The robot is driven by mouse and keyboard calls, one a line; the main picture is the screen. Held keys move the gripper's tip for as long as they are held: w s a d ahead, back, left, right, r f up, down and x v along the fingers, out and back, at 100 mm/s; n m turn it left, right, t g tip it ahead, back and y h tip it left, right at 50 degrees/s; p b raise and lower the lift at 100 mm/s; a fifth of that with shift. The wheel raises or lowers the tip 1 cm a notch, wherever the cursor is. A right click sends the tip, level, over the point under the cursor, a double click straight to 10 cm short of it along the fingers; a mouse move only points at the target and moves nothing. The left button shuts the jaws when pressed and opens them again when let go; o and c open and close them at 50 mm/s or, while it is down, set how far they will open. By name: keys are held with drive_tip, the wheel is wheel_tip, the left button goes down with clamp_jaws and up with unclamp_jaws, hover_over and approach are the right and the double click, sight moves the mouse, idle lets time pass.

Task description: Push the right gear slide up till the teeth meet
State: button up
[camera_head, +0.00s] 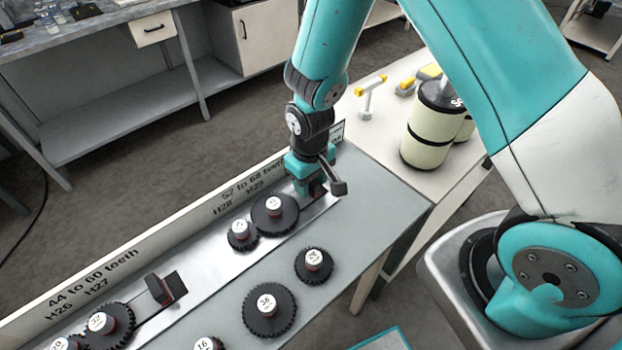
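The right gear slide's dark gear (274,214) with a white-topped hub sits on a metal rail at the bench's upper right. A smaller dark gear (241,235) is just left of it. Their rims look very close or touching; I cannot tell whether the teeth meet. My gripper (313,190) is low over the rail, to the right of the larger gear. A bit of red and dark block shows at its tips, probably the slide's handle. My gripper hides most of it, so its finger opening and any hold cannot be told.
The left slide's dark block (166,288) and its gears (109,323) are at the lower left. Loose gears (269,309) (313,264) lie on the bench front. A labelled upright strip (232,197) runs behind the rail. Cream canisters (430,130) stand on the side table.

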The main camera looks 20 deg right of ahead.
wheel_tip(320, 180, up, 18)
drive_tip(key=b, duration=0.2)
drive_tip(key=shift+f, duration=0.25)
idle(0.4)
drive_tip(key=s+a+r+n+y, duration=0.1)
drive_tip(key=s+r, duration=0.3)
drive_tip(key=s, duration=0.5)
drive_tip(key=s+a+r+n+y, duration=0.2)
drive_tip(key=s+r+y, duration=0.1)
drive_tip(key=s, duration=0.6)
drive_tip(key=shift+r, duration=0.65)
drive_tip(key=shift+a, duration=0.1)
